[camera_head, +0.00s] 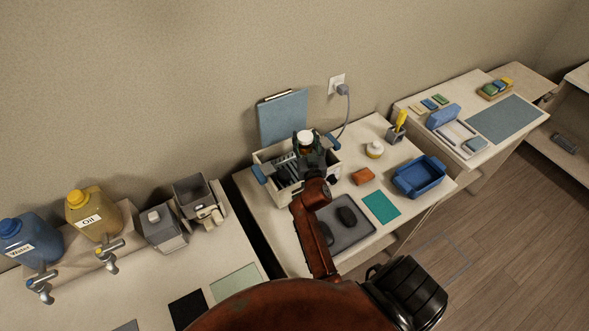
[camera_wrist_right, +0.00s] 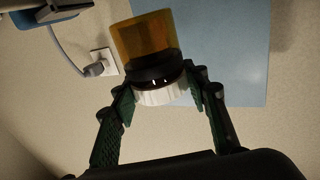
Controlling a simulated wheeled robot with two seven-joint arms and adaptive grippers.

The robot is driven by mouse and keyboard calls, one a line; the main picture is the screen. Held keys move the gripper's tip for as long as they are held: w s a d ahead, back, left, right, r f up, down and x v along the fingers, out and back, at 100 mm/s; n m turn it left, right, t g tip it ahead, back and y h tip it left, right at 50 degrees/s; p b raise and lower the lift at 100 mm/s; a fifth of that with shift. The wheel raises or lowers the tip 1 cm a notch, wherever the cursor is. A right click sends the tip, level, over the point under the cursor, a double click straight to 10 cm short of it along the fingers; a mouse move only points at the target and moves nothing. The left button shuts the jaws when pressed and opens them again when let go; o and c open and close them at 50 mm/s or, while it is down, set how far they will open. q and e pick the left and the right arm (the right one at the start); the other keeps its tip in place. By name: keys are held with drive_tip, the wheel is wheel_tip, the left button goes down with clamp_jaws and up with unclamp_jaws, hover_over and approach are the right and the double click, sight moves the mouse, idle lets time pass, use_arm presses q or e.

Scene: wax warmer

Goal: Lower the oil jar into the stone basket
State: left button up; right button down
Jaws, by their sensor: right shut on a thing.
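The oil jar (camera_wrist_right: 148,45) is amber with a dark band and a white cap. In the right wrist view my right gripper (camera_wrist_right: 160,92) has its green-padded fingers closed on both sides of the cap end. In the head view the jar's white cap (camera_head: 305,135) shows at the tip of my right gripper (camera_head: 307,148), over a pale open box (camera_head: 262,158) with blue handles. Grey slatted parts show inside this box; I cannot tell which part is the stone basket. The arm hides some of the box. My left gripper is not in view.
A grey tray (camera_head: 367,233) with dark stones lies in front of the box. An orange block (camera_head: 362,176), a teal mat (camera_head: 381,206), a blue tray (camera_head: 434,183) and a small white jar (camera_head: 375,149) are to the right. A blue clipboard (camera_head: 283,117) stands behind.

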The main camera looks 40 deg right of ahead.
drive_tip(key=shift+w+d, duration=0.1)
idle(0.3)
drive_tip(key=shift+w+d, duration=0.35)
drive_tip(key=shift+w, duration=0.3)
drive_tip(key=shift+f, duration=0.1)
drive_tip(key=shift+f+b, duration=3.6)
drive_tip(key=shift+f, duration=0.35)
drive_tip(key=shift+f+b, duration=0.4)
drive_tip(key=shift+f, duration=0.1)
drive_tip(key=shift+s+f, duration=0.1)
